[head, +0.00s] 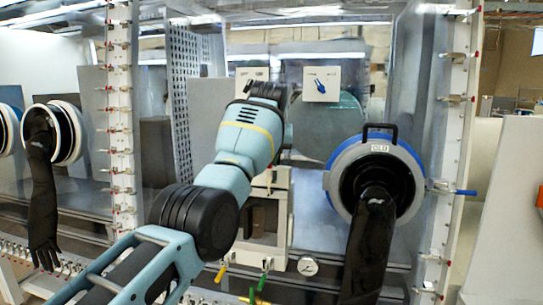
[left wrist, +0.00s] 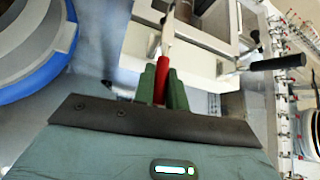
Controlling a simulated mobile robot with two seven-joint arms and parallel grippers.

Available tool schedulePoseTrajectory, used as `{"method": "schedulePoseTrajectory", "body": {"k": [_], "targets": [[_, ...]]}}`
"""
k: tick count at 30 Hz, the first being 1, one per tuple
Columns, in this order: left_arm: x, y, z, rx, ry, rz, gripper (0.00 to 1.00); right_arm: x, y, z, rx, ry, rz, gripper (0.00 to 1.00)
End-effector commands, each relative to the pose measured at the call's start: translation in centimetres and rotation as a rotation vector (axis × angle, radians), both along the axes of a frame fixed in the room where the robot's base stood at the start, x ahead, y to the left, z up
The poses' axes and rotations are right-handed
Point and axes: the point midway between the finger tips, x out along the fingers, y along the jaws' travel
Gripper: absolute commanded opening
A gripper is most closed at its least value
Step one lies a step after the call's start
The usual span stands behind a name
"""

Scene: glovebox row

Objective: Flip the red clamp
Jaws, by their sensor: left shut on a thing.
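The red clamp's handle (left wrist: 160,77) stands upright in the left wrist view, next to a white block with a dark lever. My left gripper (left wrist: 162,72) has its two green fingers closed on either side of the handle. The upper end of the clamp runs up to a metal part by the white block. In the head view my left arm reaches up the middle, and its own links hide the gripper and the clamp. My right gripper is not in view.
A blue-ringed glove port (head: 340,170) with a black glove (head: 370,240) is right of my left arm. Another black glove (head: 42,200) hangs at the left. Posts with small red-tipped clamps (head: 120,120) flank the window. A black-handled lever (left wrist: 278,63) sticks out close to the gripper.

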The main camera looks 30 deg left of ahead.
Motion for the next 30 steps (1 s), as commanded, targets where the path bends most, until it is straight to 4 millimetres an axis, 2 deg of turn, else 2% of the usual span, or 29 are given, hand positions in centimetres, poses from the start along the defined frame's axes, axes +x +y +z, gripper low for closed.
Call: {"method": "schedulePoseTrajectory", "body": {"k": [11, 12, 16, 25, 30], "targets": [[0.0, 0.1, 0.1, 0.001, -0.003, 0.0, 0.0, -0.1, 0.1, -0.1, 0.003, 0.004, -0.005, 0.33], [0.0, 0.1, 0.0, 0.001, -0.003, 0.0, 0.18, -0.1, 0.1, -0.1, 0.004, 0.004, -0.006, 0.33], [0.0, 0.0, 0.0, 0.0, -0.001, 0.0, 0.35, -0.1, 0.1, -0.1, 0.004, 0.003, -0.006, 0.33], [-0.1, 0.0, 0.2, 0.0, 0.0, 0.0, 0.35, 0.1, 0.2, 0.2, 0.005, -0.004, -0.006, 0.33], [-0.9, -0.4, 1.9, 0.001, -0.005, -0.001, 0.35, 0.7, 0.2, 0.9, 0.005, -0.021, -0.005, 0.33]]}}
